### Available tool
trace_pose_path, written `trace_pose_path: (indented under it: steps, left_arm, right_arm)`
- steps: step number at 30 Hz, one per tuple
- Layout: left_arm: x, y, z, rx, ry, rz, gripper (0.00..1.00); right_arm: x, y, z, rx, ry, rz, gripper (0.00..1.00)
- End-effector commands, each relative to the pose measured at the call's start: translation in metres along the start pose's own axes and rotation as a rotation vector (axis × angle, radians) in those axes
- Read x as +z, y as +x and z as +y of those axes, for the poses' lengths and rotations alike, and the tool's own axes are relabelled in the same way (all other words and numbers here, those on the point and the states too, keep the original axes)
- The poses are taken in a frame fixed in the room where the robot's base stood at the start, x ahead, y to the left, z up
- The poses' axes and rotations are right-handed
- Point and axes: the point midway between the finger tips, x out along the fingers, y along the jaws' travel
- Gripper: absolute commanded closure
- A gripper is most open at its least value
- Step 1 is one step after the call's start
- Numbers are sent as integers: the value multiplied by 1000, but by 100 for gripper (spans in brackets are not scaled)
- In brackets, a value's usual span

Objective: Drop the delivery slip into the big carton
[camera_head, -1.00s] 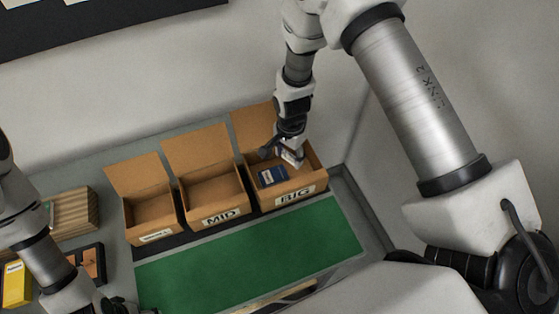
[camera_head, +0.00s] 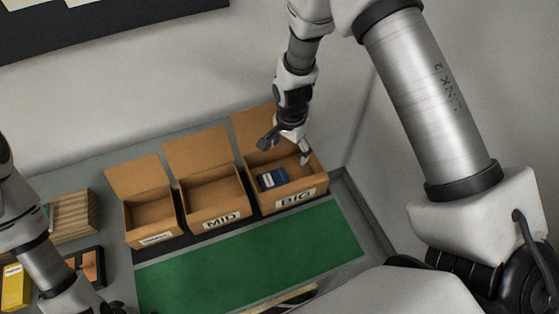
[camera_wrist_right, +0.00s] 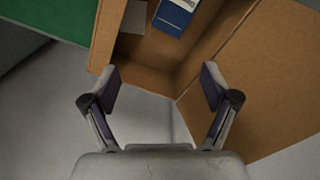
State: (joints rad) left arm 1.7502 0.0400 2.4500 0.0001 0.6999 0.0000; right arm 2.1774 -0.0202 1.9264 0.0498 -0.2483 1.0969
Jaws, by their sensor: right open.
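The big carton (camera_head: 250,202), labelled BIG, stands open at the right end of the row of cartons. A dark blue box (camera_head: 272,179) lies inside it and also shows in the right wrist view (camera_wrist_right: 174,15). A pale flat piece, apparently the delivery slip (camera_wrist_right: 134,17), lies in the carton beside the blue box in the right wrist view. I cannot make it out in the head view. My right gripper (camera_head: 285,150) is open and empty over the back right of the big carton. My left gripper (camera_head: 108,304) is barely visible at the bottom edge, its jaws unclear.
The MID carton (camera_head: 243,213) and a smaller labelled carton (camera_head: 128,232) stand open to the left. A green mat (camera_head: 250,253) lies clear in front. At left are a brown slatted stack (camera_head: 77,214), a dark tray (camera_head: 103,270) and a yellow box (camera_head: 15,287).

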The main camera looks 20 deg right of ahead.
Motion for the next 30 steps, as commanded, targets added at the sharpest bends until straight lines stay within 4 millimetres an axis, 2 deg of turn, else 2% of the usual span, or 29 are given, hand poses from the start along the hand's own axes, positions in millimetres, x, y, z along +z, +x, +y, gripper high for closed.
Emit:
trace_pose_path:
  steps: [1, 3, 6, 9, 13, 30]
  left_arm:
    - [0, 0, 0, 0, 0, 0, 19]
    - [0, 0, 0, 0, 0, 0, 19]
    - [0, 0, 0, 0, 0, 0, 19]
    - [0, 0, 0, 0, 0, 0, 19]
    - [0, 0, 0, 0, 0, 0, 19]
    - [0, 0, 0, 0, 0, 0, 19]
  right_arm:
    - [-1, -15, -1, -4, 0, 2, 14]
    - [-1, -33, -1, -4, 0, 1, 14]
    - [-1, -55, -1, -2, 0, 1, 14]
    - [-1, -68, -1, 0, 0, -1, 14]
    - [-1, -74, 0, 2, 0, -1, 14]
    - [-1, -74, 0, 2, 0, -2, 14]
